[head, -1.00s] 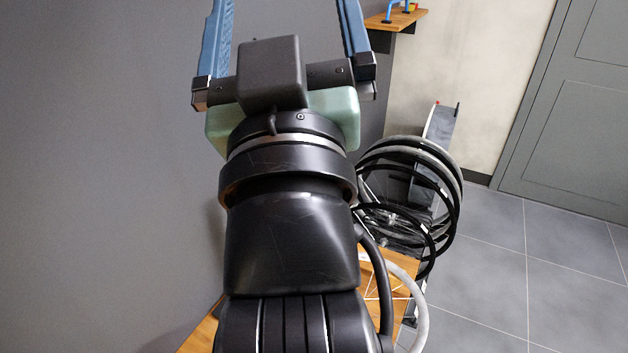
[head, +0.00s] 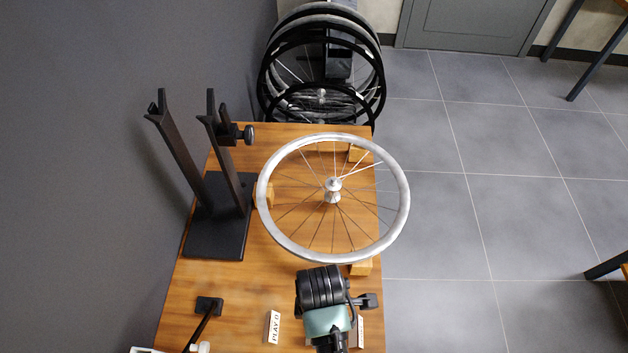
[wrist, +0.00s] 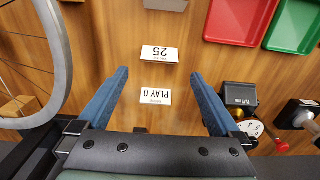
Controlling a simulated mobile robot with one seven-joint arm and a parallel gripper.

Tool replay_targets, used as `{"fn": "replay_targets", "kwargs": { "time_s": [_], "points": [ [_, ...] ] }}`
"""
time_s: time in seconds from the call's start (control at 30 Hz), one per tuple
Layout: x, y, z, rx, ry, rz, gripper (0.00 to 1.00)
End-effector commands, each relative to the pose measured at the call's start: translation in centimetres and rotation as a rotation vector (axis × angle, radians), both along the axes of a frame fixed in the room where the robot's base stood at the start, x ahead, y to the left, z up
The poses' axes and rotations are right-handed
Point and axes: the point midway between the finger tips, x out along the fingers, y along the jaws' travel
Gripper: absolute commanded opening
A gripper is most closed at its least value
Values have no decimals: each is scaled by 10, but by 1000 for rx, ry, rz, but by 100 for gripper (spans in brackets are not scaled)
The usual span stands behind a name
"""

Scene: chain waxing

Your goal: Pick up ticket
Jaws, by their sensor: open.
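Two small white tickets lie on the wooden board in the wrist view. One reads something like "PLAY 0" (wrist: 155,97) and lies between my fingers in the picture. The other reads "25" (wrist: 160,54) and lies just beyond the fingertips. My gripper (wrist: 160,76) is open, its two blue fingers wide apart with nothing between them; how far above the tickets they are I cannot tell. In the head view my wrist (head: 325,310) is over the front of the bench and the fingers are hidden. A "PLAY" ticket (head: 273,326) shows left of it.
A spoked wheel (head: 266,212) rests on wooden blocks behind my wrist. A black stand (head: 215,240) is at left.

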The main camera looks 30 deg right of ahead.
Motion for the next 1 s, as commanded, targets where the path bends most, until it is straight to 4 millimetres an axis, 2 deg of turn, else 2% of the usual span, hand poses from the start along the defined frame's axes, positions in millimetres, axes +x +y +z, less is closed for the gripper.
{"fn": "replay_targets", "kwargs": {
  "time_s": [0.03, 0.2, 0.47, 0.7, 0.8, 1.0],
  "points": [
    [0, 0, -14, 0, 2, -1, 100],
    [1, 0, -42, -1, -1, -2, 100],
    [2, 2, -61, -1, -4, -2, 100],
    [3, 8, -97, -2, -5, -3, 100],
    [3, 8, -104, -3, -6, -3, 100],
    [4, 8, -105, -3, -6, -3, 100]
  ]
}}
